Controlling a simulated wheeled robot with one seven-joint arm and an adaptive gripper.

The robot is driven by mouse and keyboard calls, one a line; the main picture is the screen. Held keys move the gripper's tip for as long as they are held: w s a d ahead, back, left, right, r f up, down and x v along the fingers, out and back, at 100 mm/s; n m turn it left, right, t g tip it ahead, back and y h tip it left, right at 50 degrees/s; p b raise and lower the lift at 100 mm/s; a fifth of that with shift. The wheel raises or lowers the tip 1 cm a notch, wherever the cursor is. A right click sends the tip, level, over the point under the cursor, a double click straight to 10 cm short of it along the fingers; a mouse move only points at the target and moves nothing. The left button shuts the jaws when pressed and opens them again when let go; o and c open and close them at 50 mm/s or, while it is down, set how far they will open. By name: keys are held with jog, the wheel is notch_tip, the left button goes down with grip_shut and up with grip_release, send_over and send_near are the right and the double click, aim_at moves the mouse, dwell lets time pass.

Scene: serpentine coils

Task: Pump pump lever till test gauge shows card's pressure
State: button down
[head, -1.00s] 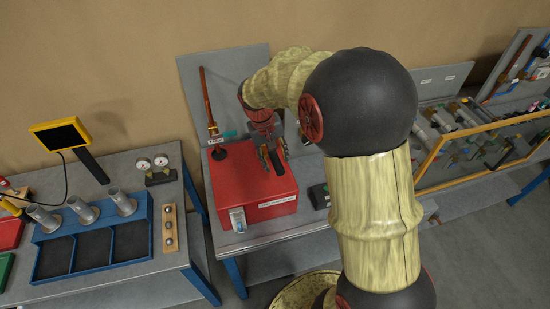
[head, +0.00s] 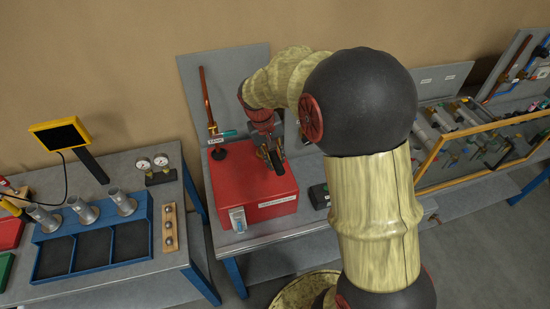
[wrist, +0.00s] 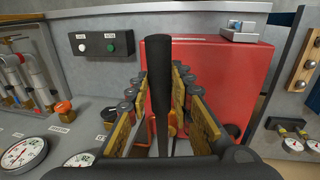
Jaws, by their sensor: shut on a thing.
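The pump lever (wrist: 158,85) is a dark upright bar at the red pump box (wrist: 208,75). My gripper (wrist: 160,115) is shut on the lever, with its yellow-padded fingers on either side. In the head view my gripper (head: 270,150) is over the top of the red box (head: 250,208), and my arm covers part of the scene. Two white dial gauges show in the wrist view, one at lower left (wrist: 22,153) and one partly cut off by my gripper (wrist: 80,160). I cannot tell which is the test gauge, and their readings are too small. The pressure card cannot be made out.
A small box with green and white buttons (wrist: 102,44) stands beside the red box. Copper pipework (head: 205,100) rises on the grey back panel. Two small gauges (head: 152,164) and a blue tray (head: 150,235) are on the left bench. A yellow-framed rig (head: 480,130) is at the right.

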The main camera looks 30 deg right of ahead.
dwell(0.3)
jog(key=shift+t, duration=0.8)
jog(key=f+b, duration=0.1)
jog(key=b, duration=0.1)
jog(key=f+b, duration=0.1)
jog(key=b, duration=0.1)
jog(key=f+b, duration=0.2)
jog(key=shift+s+a, duration=0.1)
jog(key=shift+s, duration=0.25)
jog(key=c, duration=2.1)
grip_release()
jog(key=shift+f, duration=0.1)
jog(key=o, duration=0.3)
jog(key=shift+o, duration=1.1)
